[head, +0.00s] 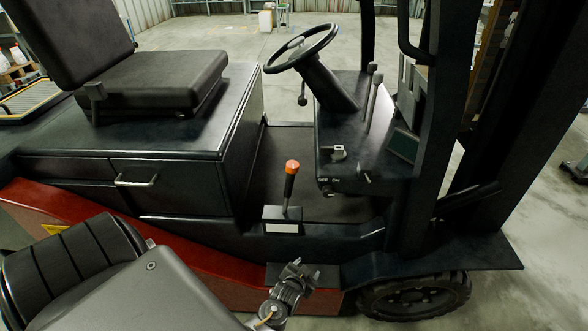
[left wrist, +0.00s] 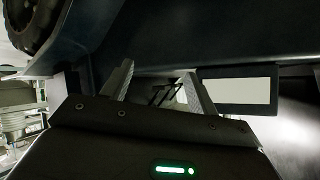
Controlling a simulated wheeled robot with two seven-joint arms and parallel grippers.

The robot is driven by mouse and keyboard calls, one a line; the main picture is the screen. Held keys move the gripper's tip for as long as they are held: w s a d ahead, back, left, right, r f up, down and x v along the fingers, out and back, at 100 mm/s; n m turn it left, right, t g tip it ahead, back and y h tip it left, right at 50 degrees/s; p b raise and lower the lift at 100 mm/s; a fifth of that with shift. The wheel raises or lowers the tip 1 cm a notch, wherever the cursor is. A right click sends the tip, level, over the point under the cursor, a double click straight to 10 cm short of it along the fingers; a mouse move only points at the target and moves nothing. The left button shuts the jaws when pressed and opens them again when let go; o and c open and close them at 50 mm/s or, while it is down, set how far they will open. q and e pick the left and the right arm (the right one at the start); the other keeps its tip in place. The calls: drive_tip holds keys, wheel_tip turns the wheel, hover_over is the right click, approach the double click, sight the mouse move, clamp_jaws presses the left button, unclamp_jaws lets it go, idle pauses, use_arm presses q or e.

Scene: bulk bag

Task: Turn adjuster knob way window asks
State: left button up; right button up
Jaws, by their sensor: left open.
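The orange knob (head: 292,167) tops a black upright lever on the forklift's floor, between the seat box and the dash. At the lever's foot is a small box with a blank white window (head: 283,228); no mark can be read on it. A pale, dark-framed panel, seemingly that window, also shows in the left wrist view (left wrist: 237,91). My left gripper (head: 306,268) is open and empty, low at the truck's near side, below and right of the knob and apart from it. Its two fingers (left wrist: 157,88) show spread in the left wrist view. My right gripper is out of view.
The steering wheel (head: 300,47) and dash (head: 365,140) with a key switch and levers stand behind and right. The black seat (head: 150,80) is at left. A front wheel (head: 415,298) and the dark mast are at right. The space above the knob is clear.

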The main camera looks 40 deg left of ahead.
use_arm(q)
drive_tip(key=w+a+r+n+t+y+b, duration=0.1)
drive_tip(key=w+a+r+t+y, duration=0.15)
drive_tip(key=r, duration=0.55)
drive_tip(key=w+a+r+n+t+y, duration=0.1)
drive_tip(key=w+a+r+n, duration=0.15)
drive_tip(key=r, duration=0.65)
drive_tip(key=n+y, duration=0.2)
drive_tip(key=y, duration=0.2)
approach(293, 161)
drive_tip(key=shift+t+h, duration=0.25)
drive_tip(key=shift+t, duration=0.1)
drive_tip(key=x, duration=0.7)
drive_tip(key=f+x, duration=0.1)
drive_tip(key=x, duration=0.2)
drive_tip(key=shift+a, duration=0.35)
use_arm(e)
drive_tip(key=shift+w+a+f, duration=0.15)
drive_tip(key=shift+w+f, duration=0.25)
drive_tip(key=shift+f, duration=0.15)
use_arm(q)
drive_tip(key=shift+p, duration=0.3)
drive_tip(key=c, duration=1)
